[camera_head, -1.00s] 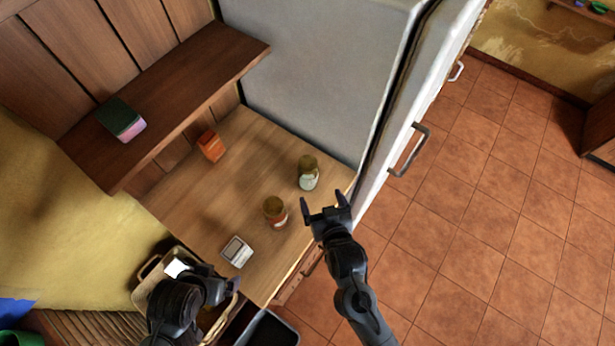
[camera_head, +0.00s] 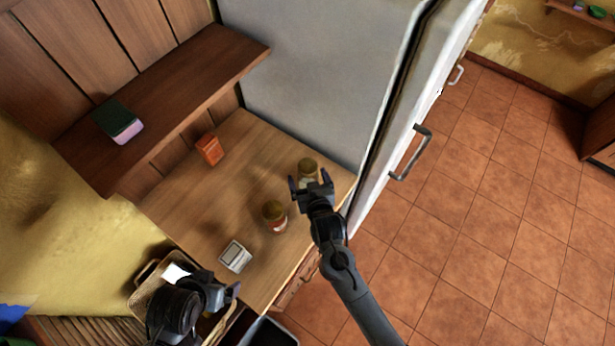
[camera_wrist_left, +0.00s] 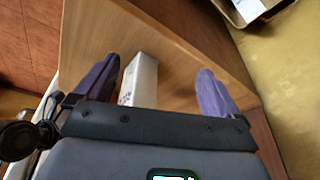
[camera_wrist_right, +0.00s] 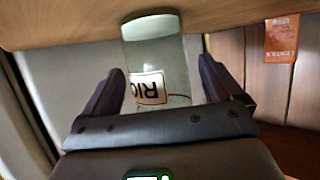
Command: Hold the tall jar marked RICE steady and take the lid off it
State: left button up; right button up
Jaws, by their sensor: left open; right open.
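The tall RICE jar (camera_head: 308,166) stands upright on the wooden counter (camera_head: 190,200) near the fridge, with a brownish lid. In the right wrist view the jar (camera_wrist_right: 155,52) appears upside down, its RICE label partly visible and its lid hidden behind my gripper. My right gripper (camera_head: 309,179) is open, its fingers on either side of the jar but not closed on it. My left gripper (camera_head: 232,291) is open and empty by the counter's front left edge. In the left wrist view a white box (camera_wrist_left: 140,80) shows beyond its fingers.
A second, shorter jar (camera_head: 274,215) with a reddish label stands left of the RICE jar. An orange packet (camera_head: 209,149) stands at the back. The fridge (camera_head: 315,75) is close behind; a basket (camera_head: 145,287) is at left.

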aim_at(307, 165)
jog(key=shift+w+f, duration=0.2)
jog(key=shift+w, duration=0.15)
jog(key=c, duration=1.3)
jog(key=shift+o, duration=0.2)
jog(key=shift+a+r+p, duration=0.1)
jog(key=shift+r+p, duration=0.45)
jog(key=shift+r, duration=4.55)
